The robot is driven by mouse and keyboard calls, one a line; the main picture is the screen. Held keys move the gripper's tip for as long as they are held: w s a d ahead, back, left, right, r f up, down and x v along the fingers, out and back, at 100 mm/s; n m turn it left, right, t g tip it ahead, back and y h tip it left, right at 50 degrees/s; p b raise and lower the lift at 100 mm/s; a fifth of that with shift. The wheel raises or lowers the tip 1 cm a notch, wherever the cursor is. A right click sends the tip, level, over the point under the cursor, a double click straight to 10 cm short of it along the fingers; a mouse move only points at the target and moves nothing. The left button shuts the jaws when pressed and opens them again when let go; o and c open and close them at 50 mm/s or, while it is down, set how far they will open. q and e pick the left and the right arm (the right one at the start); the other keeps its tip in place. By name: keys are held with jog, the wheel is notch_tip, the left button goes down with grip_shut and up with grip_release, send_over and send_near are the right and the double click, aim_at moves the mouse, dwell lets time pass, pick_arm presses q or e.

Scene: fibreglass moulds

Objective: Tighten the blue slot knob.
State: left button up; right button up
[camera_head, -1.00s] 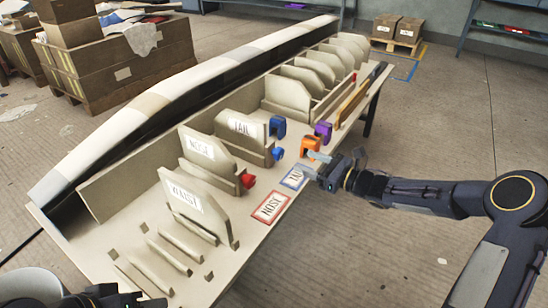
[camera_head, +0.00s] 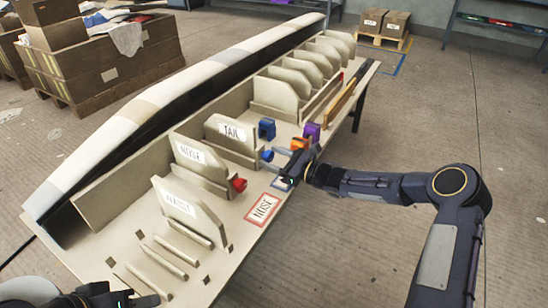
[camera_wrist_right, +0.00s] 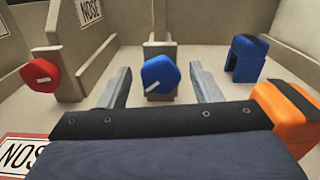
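The blue slot knob (camera_wrist_right: 160,75) is a faceted blue knob with a white slot line, slanted, on the end of a slotted holder. It shows small in the head view (camera_head: 267,156), beside the TAIL panel (camera_head: 232,132). My right gripper (camera_head: 275,163) is open, low over the table's front edge. In the wrist view its two grey fingers stand either side of the knob with gaps, and the knob looks a little beyond them. My left gripper (camera_head: 140,301) is partly in view at the bottom left; its finger opening cannot be made out.
A red knob (camera_wrist_right: 40,75) is left of the blue one. A blue clamp (camera_wrist_right: 246,58) and an orange clamp (camera_wrist_right: 285,112) are close on the right. A NOSE label (camera_head: 263,209) lies on the table's front edge.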

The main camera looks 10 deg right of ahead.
jog(key=c, duration=0.9)
jog(key=shift+f+m+b, duration=0.2)
jog(key=shift+m+b, duration=0.4)
jog(key=shift+b, duration=0.45)
pick_arm(q)
notch_tip(320, 180, down, 4)
jog(key=shift+r+b, duration=0.25)
jog(key=shift+b, duration=0.45)
pick_arm(e)
jog(key=shift+m, duration=0.7)
pick_arm(q)
jog(key=shift+f+b, duration=0.7)
pick_arm(e)
jog(key=shift+m, duration=1)
pick_arm(q)
jog(key=shift+f+b, duration=0.35)
pick_arm(e)
jog(key=shift+r+m, duration=0.1)
jog(key=shift+m, duration=1)
jog(key=o, duration=1)
